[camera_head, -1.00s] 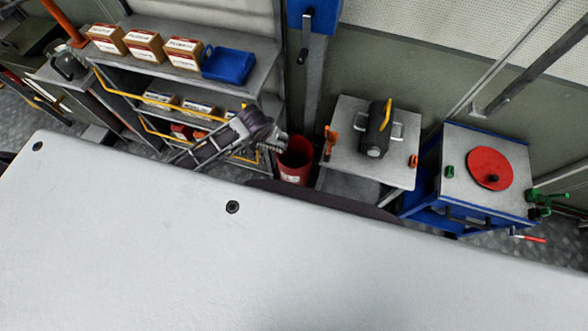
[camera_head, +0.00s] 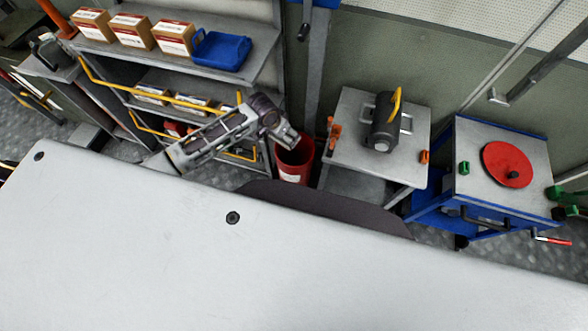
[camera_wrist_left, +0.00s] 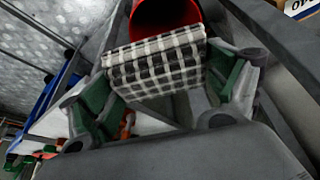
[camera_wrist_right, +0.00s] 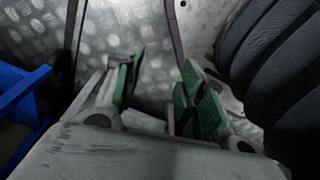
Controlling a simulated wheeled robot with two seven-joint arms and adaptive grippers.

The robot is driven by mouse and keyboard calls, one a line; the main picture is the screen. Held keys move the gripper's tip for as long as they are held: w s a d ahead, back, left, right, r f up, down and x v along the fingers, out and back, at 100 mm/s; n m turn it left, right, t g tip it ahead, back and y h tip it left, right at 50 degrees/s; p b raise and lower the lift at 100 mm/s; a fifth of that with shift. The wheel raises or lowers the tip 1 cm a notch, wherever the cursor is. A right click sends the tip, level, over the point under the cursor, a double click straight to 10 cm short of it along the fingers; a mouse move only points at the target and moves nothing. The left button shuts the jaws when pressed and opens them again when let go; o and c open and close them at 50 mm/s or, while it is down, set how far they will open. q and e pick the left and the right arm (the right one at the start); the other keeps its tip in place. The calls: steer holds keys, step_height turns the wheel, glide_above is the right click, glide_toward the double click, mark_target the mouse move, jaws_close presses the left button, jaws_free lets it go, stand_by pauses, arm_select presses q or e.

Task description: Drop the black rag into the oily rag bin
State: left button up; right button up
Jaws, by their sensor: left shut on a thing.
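My left gripper (camera_wrist_left: 163,82) is shut on a black-and-white checked rag (camera_wrist_left: 155,65), held between its green pads in the left wrist view. The red bin (camera_head: 294,165) stands on the floor between the shelf and the small table. Its open mouth also shows in the left wrist view (camera_wrist_left: 168,12), just beyond the rag. In the head view my left gripper (camera_head: 292,141) is by the bin's rim; the rag cannot be made out there. My right gripper (camera_wrist_right: 162,88) is open and empty over metal floor plate.
A shelf (camera_head: 240,72) with boxes and a blue tray (camera_head: 221,51) is left of the bin. A small table (camera_head: 348,160) with a black-and-yellow device (camera_head: 384,125) is right of it. A blue cart (camera_head: 470,185) with a red disc (camera_head: 508,164) stands farther right.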

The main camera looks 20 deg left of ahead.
arm_select(q)
steer(key=shift+m+h, duration=0.3)
steer(key=shift+m, duration=0.4)
steer(key=w+f+b, duration=0.2)
steer(key=f+b, duration=0.2)
steer(key=shift+w+d, duration=0.25)
steer(key=shift+w, duration=0.15)
steer(key=w+f+m+b, duration=0.2)
steer(key=w+f+b, duration=0.4)
steer(key=b, duration=0.3)
steer(key=shift+w+m+h, duration=0.15)
steer(key=shift+m+h, duration=0.25)
arm_select(e)
steer(key=w+a+r, duration=0.3)
steer(key=w+r, duration=0.2)
steer(key=w, duration=0.3)
steer(key=shift+w+r, duration=0.3)
steer(key=shift+r, duration=0.1)
arm_select(q)
steer(key=shift+f, duration=0.1)
arm_select(e)
steer(key=shift+r, duration=0.15)
